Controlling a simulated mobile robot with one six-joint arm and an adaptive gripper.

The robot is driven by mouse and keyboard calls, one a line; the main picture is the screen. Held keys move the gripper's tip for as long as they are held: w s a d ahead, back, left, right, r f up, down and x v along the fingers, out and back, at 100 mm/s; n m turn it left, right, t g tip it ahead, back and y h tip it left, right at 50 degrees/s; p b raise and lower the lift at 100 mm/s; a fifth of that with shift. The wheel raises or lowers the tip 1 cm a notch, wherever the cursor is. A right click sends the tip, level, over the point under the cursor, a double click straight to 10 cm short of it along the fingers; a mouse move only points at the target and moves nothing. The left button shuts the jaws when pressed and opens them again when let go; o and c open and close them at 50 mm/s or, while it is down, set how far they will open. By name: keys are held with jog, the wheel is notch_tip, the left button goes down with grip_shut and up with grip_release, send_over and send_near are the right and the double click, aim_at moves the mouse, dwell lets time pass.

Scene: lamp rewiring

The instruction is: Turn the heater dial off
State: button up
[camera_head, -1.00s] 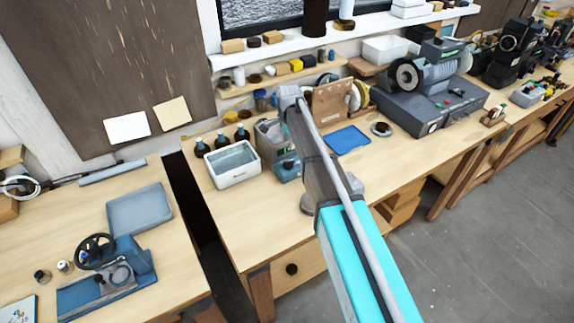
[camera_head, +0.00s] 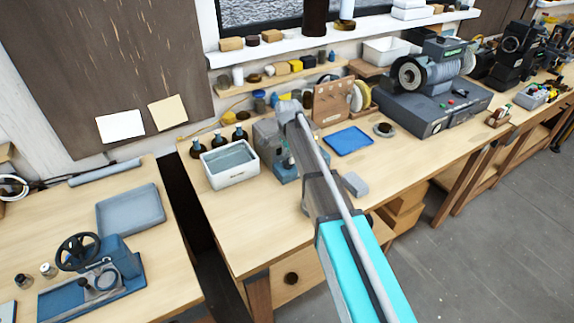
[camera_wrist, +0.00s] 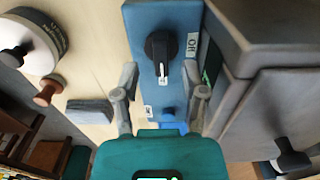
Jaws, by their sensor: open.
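The heater's blue panel (camera_wrist: 150,22) fills the upper middle of the wrist view. On it sits a black dial (camera_wrist: 157,47) with a white pointer mark facing down in the picture. A white label (camera_wrist: 192,44) is to its right and a second one (camera_wrist: 148,111) lies lower down. My gripper (camera_wrist: 161,72) is open and empty, with one finger on each side of the panel's width below the dial. I cannot tell any contact. In the head view the blue-grey heater (camera_head: 267,135) stands on the bench, partly behind my arm, and my fingers cannot be made out.
A grey box-like body (camera_wrist: 265,110) stands close on the right in the wrist view. A white basin (camera_head: 229,165) with bottles behind it is left of the heater. A blue tray (camera_head: 348,140) and a large grey machine (camera_head: 425,120) are to the right.

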aim_at(288, 163)
jog(key=shift+f+b, duration=0.85)
jog(key=shift+f, duration=0.35)
grip_shut()
jog(key=shift+a, duration=0.1)
